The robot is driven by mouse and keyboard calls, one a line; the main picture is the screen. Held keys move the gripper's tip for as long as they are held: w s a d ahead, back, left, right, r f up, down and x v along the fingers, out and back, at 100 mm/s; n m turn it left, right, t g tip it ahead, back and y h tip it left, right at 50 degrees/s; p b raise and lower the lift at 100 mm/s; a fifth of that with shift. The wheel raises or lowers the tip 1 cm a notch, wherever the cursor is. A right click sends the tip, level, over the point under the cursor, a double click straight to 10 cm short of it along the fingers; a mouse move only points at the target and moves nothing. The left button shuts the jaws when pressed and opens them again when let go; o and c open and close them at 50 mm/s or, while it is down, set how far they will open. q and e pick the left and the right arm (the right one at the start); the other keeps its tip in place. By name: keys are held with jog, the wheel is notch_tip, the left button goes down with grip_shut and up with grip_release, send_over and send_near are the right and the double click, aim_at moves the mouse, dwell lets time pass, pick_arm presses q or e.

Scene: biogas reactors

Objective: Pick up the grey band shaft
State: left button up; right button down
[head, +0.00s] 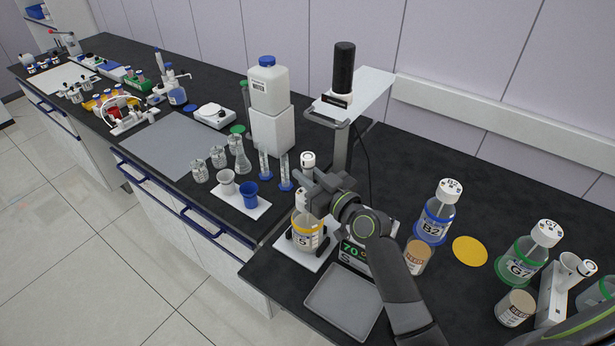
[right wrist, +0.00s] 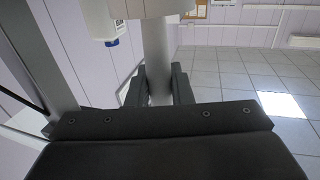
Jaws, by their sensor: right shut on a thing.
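My right gripper (head: 308,185) reaches in from the lower right, above the glass jar (head: 307,232) with the orange band. It is shut on a pale upright shaft, whose capped top (head: 307,160) shows above the fingers. In the right wrist view the pale grey shaft (right wrist: 157,50) stands between the two fingers (right wrist: 158,88). The shaft's lower part is mostly hidden by the gripper and jar, so I cannot tell whether its end is inside the jar. A grey band cannot be made out. My left gripper is not in view.
The jar stands on a white device with a green "70" display (head: 353,251). A grey tray (head: 343,302) lies in front. The overhead stirrer stand (head: 343,100) is behind. Blue-banded bottle B2 (head: 433,220) and green-banded bottle G7 (head: 520,262) stand right. Measuring cylinders (head: 285,172) are close left.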

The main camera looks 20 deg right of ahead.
notch_tip(320, 180, up, 20)
jog(key=shift+p, duration=0.35)
dwell(0.5)
dwell(0.4)
